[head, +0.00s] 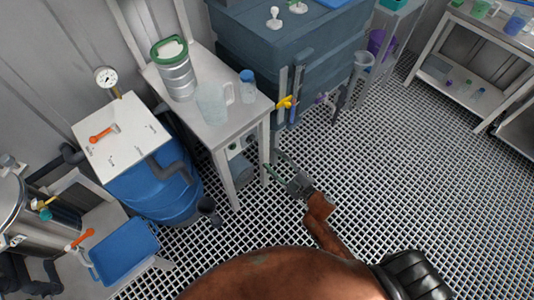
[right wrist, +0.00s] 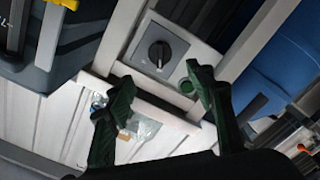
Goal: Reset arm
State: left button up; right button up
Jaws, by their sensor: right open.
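My right gripper (head: 284,174) shows in the head view below the middle, in front of the legs of a white table. In the right wrist view its two dark green fingers (right wrist: 160,100) stand apart with nothing held between them. Beyond them is a grey control box (right wrist: 162,50) with a black knob and a green button, apart from the fingers. My left gripper is not in the head view.
The white table (head: 248,118) bears a green-rimmed metal canister (head: 176,75), a clear jug (head: 213,103) and a blue-capped bottle (head: 247,88). A blue drum (head: 150,190) and blue tray (head: 124,250) stand left. The grating floor (head: 410,180) is clear on the right.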

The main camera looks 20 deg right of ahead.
jog(key=shift+s+d, duration=0.15)
jog(key=shift+s, duration=0.2)
dwell(0.3)
jog(key=s+d+f+m+g+h+p, duration=0.35)
jog(key=s+f, duration=0.65)
jog(key=f, duration=0.5)
jog(key=s+d+f+m+g+h+p, duration=0.25)
jog(key=s+d+f+m+g, duration=0.2)
jog(key=s+f, duration=0.8)
pick_arm(q)
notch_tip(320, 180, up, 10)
jog(key=p, duration=0.5)
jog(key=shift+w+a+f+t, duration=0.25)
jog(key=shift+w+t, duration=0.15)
pick_arm(e)
jog(key=s+f+m+g, duration=0.1)
jog(key=s+f+g, duration=0.2)
jog(key=s, duration=0.8)
jog(key=s+d+f+m+g, duration=0.1)
jog(key=s+f, duration=0.5)
jog(key=s, duration=0.6)
jog(key=s+d+f+m+g, duration=0.1)
jog(key=s+f+g, duration=0.3)
jog(key=s, duration=0.8)
jog(key=shift+s+f+m+g, duration=0.15)
jog(key=shift+f+m+g, duration=0.2)
jog(key=shift+f, duration=0.25)
